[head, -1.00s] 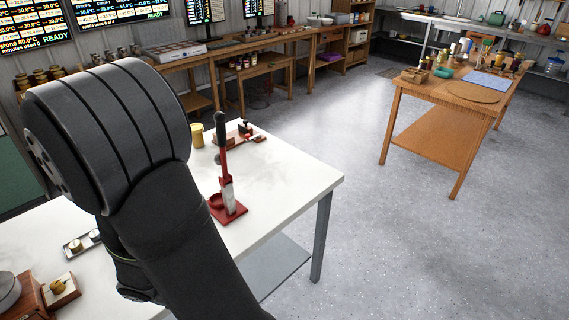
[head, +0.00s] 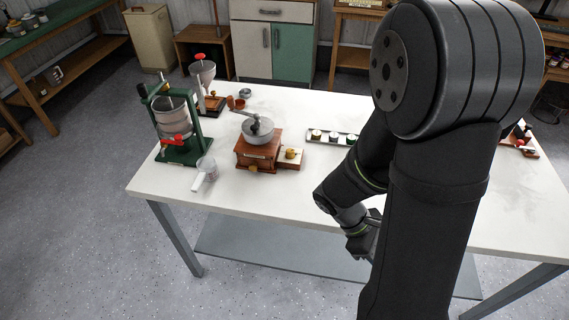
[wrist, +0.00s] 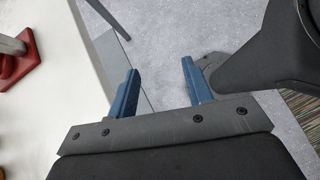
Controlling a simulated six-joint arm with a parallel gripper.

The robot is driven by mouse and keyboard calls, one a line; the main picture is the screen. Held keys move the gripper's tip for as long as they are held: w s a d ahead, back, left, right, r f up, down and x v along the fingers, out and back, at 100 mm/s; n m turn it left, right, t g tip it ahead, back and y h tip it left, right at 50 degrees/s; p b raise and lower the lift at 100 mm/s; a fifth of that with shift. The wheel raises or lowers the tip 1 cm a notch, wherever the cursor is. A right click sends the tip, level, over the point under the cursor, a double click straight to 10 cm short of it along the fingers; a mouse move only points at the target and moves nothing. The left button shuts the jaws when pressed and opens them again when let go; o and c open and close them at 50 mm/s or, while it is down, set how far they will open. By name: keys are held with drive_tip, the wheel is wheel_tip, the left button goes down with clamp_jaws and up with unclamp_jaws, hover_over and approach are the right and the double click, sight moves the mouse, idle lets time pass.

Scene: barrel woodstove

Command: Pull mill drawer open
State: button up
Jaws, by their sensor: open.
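The mill (head: 257,151) is a brown wooden box with a grey metal bowl and a crank on top. It stands on the white table, left of my arm in the head view. A small wooden drawer-like piece (head: 290,163), with a pale top and a brass-coloured knob or cup on it, sits at the mill's right side. I cannot tell whether it is the drawer standing out. My gripper (head: 365,242) is low at the table's front edge, right of the mill and apart from it, partly hidden by my arm. In the wrist view, its blue fingers (wrist: 158,86) are spread and empty.
On the white table (head: 240,198) stand a green press (head: 182,152), a clear scoop (head: 205,172), a funnel-topped grinder (head: 205,85) and a tray of small jars (head: 332,138). A red-based tool (wrist: 22,62) is in the wrist view. The table front is mostly clear.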

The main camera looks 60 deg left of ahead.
drive_tip(key=a+n+t+y, duration=0.45)
drive_tip(key=a+n, duration=0.25)
drive_tip(key=a, duration=0.5)
drive_tip(key=n+y, duration=1.3)
drive_tip(key=n, duration=0.1)
approach(252, 169)
drive_tip(key=shift+t, duration=0.25)
drive_tip(key=x, duration=0.8)
drive_tip(key=shift+a+f, duration=0.1)
drive_tip(key=shift+f, duration=0.1)
clamp_jaws()
